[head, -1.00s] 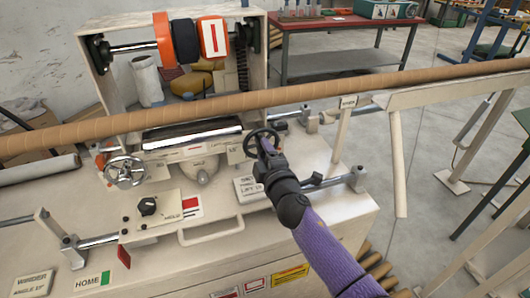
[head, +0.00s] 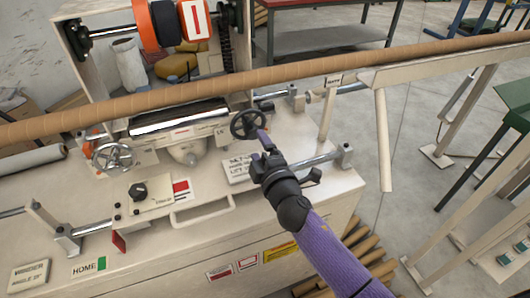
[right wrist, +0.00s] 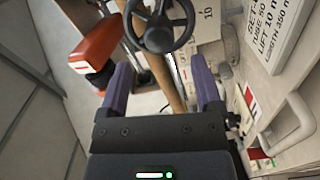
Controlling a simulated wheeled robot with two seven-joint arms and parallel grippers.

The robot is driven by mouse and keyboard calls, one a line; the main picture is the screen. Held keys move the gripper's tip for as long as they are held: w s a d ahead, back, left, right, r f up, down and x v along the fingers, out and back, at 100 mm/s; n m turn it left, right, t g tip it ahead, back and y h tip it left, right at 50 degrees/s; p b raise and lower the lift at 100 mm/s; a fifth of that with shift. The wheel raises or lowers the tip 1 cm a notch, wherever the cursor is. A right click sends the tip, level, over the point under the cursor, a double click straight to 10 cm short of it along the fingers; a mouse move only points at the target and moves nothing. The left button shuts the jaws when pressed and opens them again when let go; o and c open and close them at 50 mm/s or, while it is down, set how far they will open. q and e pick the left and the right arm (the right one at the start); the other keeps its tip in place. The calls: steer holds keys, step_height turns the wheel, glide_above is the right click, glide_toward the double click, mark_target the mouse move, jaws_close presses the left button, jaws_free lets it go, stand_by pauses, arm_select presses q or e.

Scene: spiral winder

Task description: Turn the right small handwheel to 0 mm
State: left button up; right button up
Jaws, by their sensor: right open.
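The right small handwheel (head: 247,124) is a black spoked wheel at the right end of the winder's carriage. It also shows at the top middle of the right wrist view (right wrist: 160,27). My right gripper (head: 262,136) is just in front of the wheel, at its lower right. In the right wrist view its two purple fingers (right wrist: 163,78) are spread, with the wheel beyond their tips and nothing between them. In the head view I cannot tell whether a fingertip touches the rim. A chrome handwheel (head: 114,157) is at the carriage's left end. My left gripper is not in view.
A long brown tube (head: 300,67) crosses above and behind the wheel. A white instruction plate (head: 238,167) lies below it. A black knob (head: 138,191) and a pale handle (head: 203,209) are nearer the front. The floor at right is open beside pale stands.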

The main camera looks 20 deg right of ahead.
steer(key=s, duration=0.4)
steer(key=shift+s, duration=0.25)
steer(key=s+d+f+m+g, duration=0.1)
steer(key=s+f+m+g, duration=0.15)
steer(key=s+f, duration=0.45)
steer(key=s+d+f+m+g, duration=0.1)
steer(key=s+f+m+g, duration=0.2)
steer(key=f, duration=0.9)
steer(key=s+f+m+g, duration=0.2)
steer(key=s+f+g, duration=0.35)
steer(key=f, duration=0.35)
steer(key=s+f+m+g, duration=0.3)
steer(key=s+f, duration=0.2)
steer(key=s, duration=0.7)
steer(key=s+d+f+m+g, duration=0.1)
steer(key=s+f+m+g, duration=0.2)
steer(key=s, duration=1)
step_height(320, 180, down, 2)
steer(key=shift+f+h, duration=0.1)
steer(key=shift+h, duration=0.3)
